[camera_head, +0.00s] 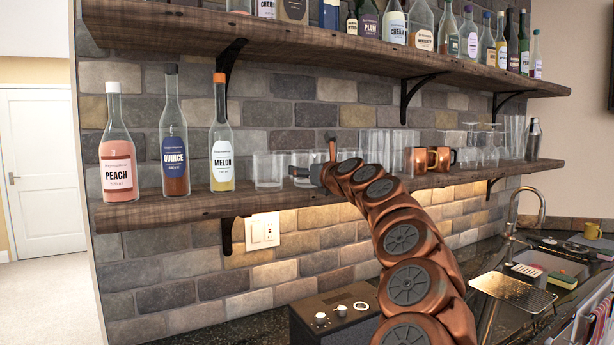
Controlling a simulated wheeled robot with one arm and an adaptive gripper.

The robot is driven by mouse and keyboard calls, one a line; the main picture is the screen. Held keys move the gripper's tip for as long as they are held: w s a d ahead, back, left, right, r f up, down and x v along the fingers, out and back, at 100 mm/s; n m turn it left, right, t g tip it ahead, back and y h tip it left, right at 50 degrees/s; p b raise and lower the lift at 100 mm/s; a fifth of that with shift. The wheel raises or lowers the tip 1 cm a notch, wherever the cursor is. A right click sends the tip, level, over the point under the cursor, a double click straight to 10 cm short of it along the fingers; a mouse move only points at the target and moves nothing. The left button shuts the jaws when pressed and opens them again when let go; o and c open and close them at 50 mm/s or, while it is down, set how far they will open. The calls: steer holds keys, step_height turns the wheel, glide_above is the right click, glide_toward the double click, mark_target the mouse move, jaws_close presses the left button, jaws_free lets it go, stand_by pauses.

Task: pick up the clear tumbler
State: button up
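Several short clear tumblers stand upright on the lower wooden shelf (140,214), right of the bottles. The leftmost tumbler (268,171) stands clear of my arm. Another tumbler (300,160) stands just right of it, partly hidden behind my gripper (312,160). My gripper is at shelf height in front of these glasses. Its dark fingers show apart, one reaching left across the tumbler's front and one pointing up at the right. I see no glass lifted. Whether a finger touches the glass cannot be told.
Bottles labelled Peach (118,160), Quince (174,145) and Melon (221,150) stand left of the tumblers. Tall glasses (400,150), copper mugs (425,160) and stemmed glasses (487,145) stand right. An upper bottle shelf (300,40) hangs above. A dark box with knobs (335,312) sits below.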

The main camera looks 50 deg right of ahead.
steer(key=c, duration=0.7)
step_height(320, 180, up, 7)
steer(key=shift+d+f, duration=0.1)
steer(key=shift+f, duration=0.05)
step_height(320, 180, up, 3)
steer(key=shift+s+r+p, duration=0.1)
steer(key=shift+p, duration=0.5)
